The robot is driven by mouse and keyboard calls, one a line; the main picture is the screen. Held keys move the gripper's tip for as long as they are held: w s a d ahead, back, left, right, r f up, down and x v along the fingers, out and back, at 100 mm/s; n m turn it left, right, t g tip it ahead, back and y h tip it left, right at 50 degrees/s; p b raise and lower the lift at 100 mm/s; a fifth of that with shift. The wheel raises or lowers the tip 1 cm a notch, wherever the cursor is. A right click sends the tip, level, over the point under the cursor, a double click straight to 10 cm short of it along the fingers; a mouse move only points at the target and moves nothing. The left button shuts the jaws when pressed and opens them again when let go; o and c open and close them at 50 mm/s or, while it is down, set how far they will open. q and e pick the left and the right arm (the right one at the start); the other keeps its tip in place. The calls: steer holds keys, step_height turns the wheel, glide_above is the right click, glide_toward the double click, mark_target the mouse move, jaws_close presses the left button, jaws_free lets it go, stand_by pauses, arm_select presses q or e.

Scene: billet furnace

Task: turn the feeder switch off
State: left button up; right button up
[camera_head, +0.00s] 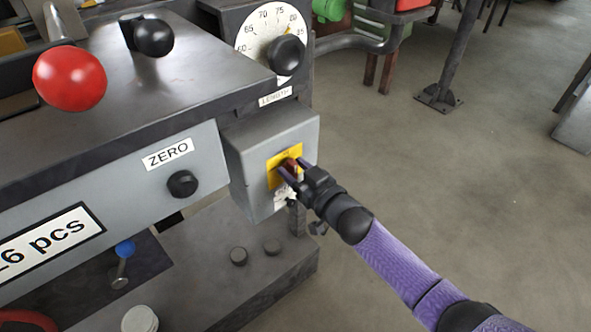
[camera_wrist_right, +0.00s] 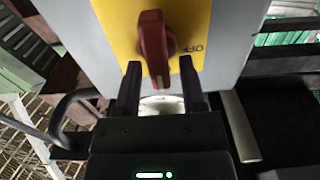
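The feeder switch is a red rotary handle on a yellow plate (camera_head: 272,178), on the front of a grey box (camera_head: 249,165). In the right wrist view the red handle (camera_wrist_right: 153,42) runs roughly up and down the picture, over the yellow plate (camera_wrist_right: 190,24). The label OFF (camera_wrist_right: 197,50) is right of the handle, turned sideways. My right gripper (camera_head: 293,167) is at the switch. In the right wrist view its two fingers (camera_wrist_right: 160,78) are apart, one either side of the handle's lower end, with gaps visible. My left gripper is not in view.
A grey machine panel with a black ZERO knob (camera_head: 182,184) is left of the box. A LENGTH dial (camera_head: 272,40) stands above it. A red ball knob (camera_head: 69,78) and black ball knob (camera_head: 154,37) rise at the upper left. The floor at right is largely clear.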

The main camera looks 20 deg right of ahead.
jaws_close()
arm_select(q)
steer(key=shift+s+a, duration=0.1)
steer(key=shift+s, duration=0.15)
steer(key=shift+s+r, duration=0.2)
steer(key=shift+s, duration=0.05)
arm_select(e)
steer(key=n, duration=0.3)
steer(key=shift+a+p, duration=0.2)
steer(key=shift+p, duration=0.1)
steer(key=n, duration=0.2)
steer(key=shift+s+a+f+n, duration=0.15)
steer(key=shift+a+n, duration=0.05)
steer(key=shift+n, duration=0.2)
arm_select(q)
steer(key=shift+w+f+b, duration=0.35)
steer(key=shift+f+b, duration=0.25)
steer(key=shift+b, duration=0.15)
arm_select(e)
steer(key=n, duration=0.4)
steer(key=f+n, duration=0.1)
steer(key=n, duration=0.7)
steer(key=shift+s+a+f, duration=0.15)
steer(key=shift+a+f, duration=0.15)
steer(key=shift+a, duration=0.05)
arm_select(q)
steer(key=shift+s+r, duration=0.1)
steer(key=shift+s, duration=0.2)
